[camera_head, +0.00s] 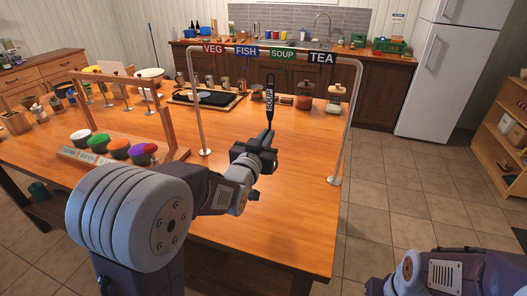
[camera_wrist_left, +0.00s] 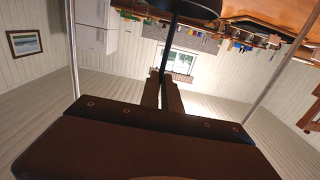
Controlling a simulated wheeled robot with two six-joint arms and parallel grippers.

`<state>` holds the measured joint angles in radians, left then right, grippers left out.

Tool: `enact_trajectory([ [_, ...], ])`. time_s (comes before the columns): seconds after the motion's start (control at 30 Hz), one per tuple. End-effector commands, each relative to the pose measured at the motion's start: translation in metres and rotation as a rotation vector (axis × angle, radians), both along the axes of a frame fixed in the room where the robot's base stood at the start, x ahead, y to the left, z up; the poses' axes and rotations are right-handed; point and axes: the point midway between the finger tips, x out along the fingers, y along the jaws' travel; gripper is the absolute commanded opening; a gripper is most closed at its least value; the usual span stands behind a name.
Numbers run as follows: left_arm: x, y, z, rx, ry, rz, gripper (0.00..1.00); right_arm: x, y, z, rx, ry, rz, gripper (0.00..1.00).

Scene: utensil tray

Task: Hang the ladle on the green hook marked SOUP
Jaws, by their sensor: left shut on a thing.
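My left gripper (camera_head: 264,148) is shut on the black ladle (camera_head: 269,112), which stands upright in front of the hanging frame. The ladle's upper handle shows a SOUP label and rises toward the sign bar, below the green SOUP sign (camera_head: 284,54). Its lower part is hidden by my gripper in the head view. In the left wrist view, the dark handle (camera_wrist_left: 172,45) runs between the fingers of my left gripper (camera_wrist_left: 163,95), with a dark rounded part at the top edge. The green hook itself is too small to make out. My right gripper is out of frame.
The metal frame (camera_head: 347,120) stands on the wooden table (camera_head: 290,215) and also carries the VEG (camera_head: 213,48), FISH (camera_head: 246,51) and TEA (camera_head: 321,57) signs. Canisters (camera_head: 304,95) stand behind. The table's right front is clear.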

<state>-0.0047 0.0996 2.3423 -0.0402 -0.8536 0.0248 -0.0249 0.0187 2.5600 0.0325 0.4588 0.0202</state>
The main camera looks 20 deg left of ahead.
Motion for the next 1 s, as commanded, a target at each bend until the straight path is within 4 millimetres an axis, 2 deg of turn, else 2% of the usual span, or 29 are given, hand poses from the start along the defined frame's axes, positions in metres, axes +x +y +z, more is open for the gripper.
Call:
enact_trajectory([
  [1.0, 0.07, -0.002, -0.005, 0.0, 0.004, 0.0, 0.0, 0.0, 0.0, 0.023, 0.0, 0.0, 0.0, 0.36],
])
